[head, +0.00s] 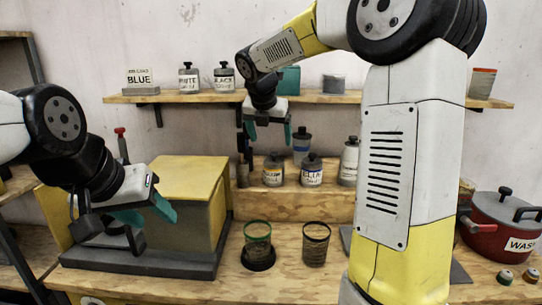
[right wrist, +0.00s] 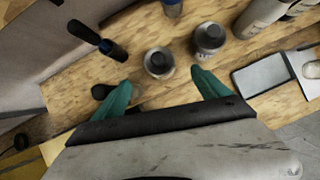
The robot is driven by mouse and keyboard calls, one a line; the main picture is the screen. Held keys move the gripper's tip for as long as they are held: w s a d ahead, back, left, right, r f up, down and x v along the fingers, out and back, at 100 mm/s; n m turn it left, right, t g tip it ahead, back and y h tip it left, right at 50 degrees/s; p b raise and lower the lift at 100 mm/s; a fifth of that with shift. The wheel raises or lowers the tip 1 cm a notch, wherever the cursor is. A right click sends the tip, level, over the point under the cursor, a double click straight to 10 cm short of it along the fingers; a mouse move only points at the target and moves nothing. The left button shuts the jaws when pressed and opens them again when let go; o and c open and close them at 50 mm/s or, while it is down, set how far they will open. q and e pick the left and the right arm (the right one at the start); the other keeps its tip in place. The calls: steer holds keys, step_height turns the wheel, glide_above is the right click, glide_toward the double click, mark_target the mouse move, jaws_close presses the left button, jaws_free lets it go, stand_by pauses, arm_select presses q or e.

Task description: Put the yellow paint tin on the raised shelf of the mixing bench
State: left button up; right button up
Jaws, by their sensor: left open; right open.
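A small dark-lidded tin with a yellowish label band (head: 273,172) stands upright on the wooden step at the back of the bench; its label is too small to read surely. I take it for the yellow paint tin. The step (head: 290,206) is raised above the bench top. My right gripper (head: 268,128) is open and empty, above and behind the tin in the picture. In the right wrist view, the tin (right wrist: 159,63) lies just beyond and between the spread fingers (right wrist: 165,92), apart from them. My left gripper (head: 146,213) is open and empty before the grey-yellow box.
A blue-labelled tin (head: 312,172) stands close right of it, with a white bottle (head: 349,162) farther right. A dark-handled tool (right wrist: 98,40) is left. Two mesh cups (head: 257,240) stand in front. A wall shelf (head: 170,97) holds bottles. A red pot (head: 492,222) sits right.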

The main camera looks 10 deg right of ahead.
steer(key=s+d+f+m+y, duration=0.1)
steer(key=s+m+y, duration=0.1)
steer(key=s+m, duration=1.3)
steer(key=s+d+f+m+y, duration=0.1)
steer(key=s+f+m+y, duration=0.1)
steer(key=s+m, duration=1.3)
steer(key=shift+d+f+t, duration=0.25)
steer(key=shift+t, duration=0.05)
